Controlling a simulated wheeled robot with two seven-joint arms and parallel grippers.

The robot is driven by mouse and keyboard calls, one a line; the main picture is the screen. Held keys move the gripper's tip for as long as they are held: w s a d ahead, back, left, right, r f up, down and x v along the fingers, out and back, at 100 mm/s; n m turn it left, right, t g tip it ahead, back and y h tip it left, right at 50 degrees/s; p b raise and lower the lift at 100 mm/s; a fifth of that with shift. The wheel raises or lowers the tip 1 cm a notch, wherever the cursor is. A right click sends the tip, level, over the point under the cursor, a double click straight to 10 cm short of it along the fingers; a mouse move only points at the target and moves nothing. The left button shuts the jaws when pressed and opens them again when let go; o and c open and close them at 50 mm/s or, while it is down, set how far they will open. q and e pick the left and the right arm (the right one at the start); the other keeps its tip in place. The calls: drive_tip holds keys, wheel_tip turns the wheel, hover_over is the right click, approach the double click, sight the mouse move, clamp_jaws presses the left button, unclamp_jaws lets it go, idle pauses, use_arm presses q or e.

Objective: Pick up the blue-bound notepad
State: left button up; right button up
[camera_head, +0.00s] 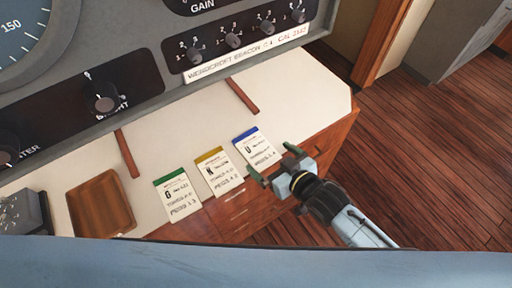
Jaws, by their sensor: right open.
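The blue-bound notepad (256,148) lies on the white desk top near its front edge, the rightmost of a row of three pads. It has a blue strip along its top edge and a white page with print. My right gripper (270,163) is open at the pad's lower right, with its green-tipped fingers close around that end. I cannot tell whether they touch it. My left gripper is not in view.
A yellow-bound notepad (219,172) and a green-bound notepad (178,196) lie to the left. A brown wooden tray (101,205) sits further left. The grey instrument console (150,75) rises behind the desk (300,85). Wooden floor (440,150) is at right.

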sight(257, 149)
drive_tip(key=x, duration=0.4)
drive_tip(key=shift+a, duration=0.25)
drive_tip(key=shift+c, duration=0.3)
drive_tip(key=c, duration=1)
